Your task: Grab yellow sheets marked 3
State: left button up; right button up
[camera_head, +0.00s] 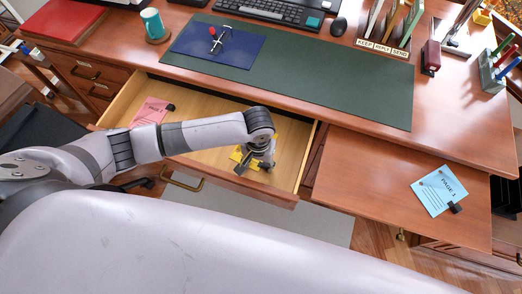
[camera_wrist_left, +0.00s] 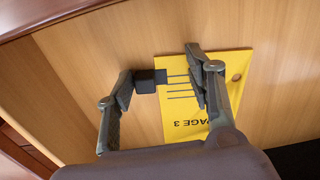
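The yellow sheets marked PAGE 3 (camera_wrist_left: 179,123) lie in the open drawer, with a black clip (camera_wrist_left: 160,76) on one edge. In the head view the yellow sheets (camera_head: 236,156) are mostly hidden by my left gripper (camera_head: 253,167), which reaches down into the drawer. In the left wrist view the left gripper (camera_wrist_left: 160,88) has its fingers spread apart, one beside the black clip and one over the sheets' printed lines. Nothing is visibly clamped between them. My right gripper is not in view.
The open drawer (camera_head: 209,163) also holds a pink sheet (camera_head: 152,111) with a dark clip at its left end. A blue sheet marked PAGE 1 (camera_head: 436,193) lies on the pull-out board (camera_head: 375,190) to the right. The desk above holds a mug, keyboard and sorter.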

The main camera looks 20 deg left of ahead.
pick_arm(q)
grip_shut()
dwell(0.4)
